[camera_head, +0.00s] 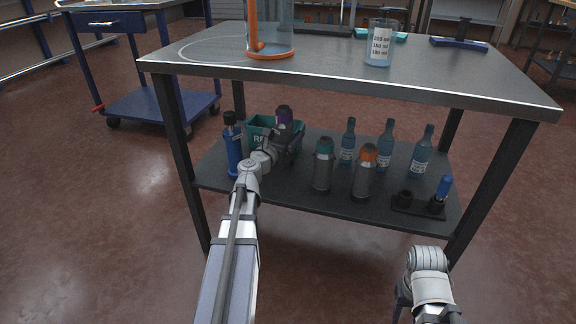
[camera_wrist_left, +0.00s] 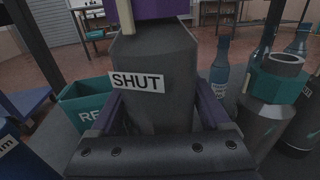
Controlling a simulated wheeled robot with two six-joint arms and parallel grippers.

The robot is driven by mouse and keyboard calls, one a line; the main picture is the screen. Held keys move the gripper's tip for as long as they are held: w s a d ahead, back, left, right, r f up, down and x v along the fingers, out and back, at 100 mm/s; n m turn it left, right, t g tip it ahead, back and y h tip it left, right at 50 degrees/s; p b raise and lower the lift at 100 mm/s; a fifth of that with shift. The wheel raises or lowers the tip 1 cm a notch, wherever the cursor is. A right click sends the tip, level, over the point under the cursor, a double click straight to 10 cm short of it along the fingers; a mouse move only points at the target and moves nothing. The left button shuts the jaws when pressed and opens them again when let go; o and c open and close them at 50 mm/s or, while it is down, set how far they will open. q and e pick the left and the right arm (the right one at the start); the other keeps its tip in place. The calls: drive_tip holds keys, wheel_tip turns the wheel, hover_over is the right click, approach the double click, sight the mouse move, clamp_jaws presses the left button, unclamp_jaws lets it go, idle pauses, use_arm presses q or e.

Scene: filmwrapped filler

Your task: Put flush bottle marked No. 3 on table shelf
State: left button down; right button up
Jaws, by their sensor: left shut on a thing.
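My left gripper (camera_wrist_left: 158,125) is shut around a grey canister (camera_wrist_left: 155,75) with a purple top and a white "SHUT" label. In the head view its purple top (camera_head: 284,114) shows at the lower shelf (camera_head: 290,199), beside the green bin. Three blue labelled bottles stand upright at the back right of that shelf: left (camera_head: 348,142), middle (camera_head: 386,148) and right (camera_head: 422,152). Their label numbers are too small to read, so I cannot tell which is No. 3. My right arm is at the bottom right; its fingertips do not show.
A green-topped canister (camera_head: 323,168) and an orange-topped one (camera_head: 364,174) stand in front of the bottles. A green bin (camera_head: 259,129), a blue bottle (camera_head: 232,148) and a black holder (camera_head: 418,204) share the shelf. The tabletop (camera_head: 330,70) above carries a beaker (camera_head: 380,45).

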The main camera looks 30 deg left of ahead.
use_arm(q)
drive_tip(key=shift+f+b, duration=3.6)
drive_tip(key=shift+f, duration=0.5)
use_arm(e)
wheel_tip(320, 180, down, 8)
drive_tip(key=shift+f, duration=0.15)
use_arm(q)
drive_tip(key=shift+f, duration=0.15)
unclamp_jaws()
use_arm(e)
drive_tip(key=shift+f, duration=0.1)
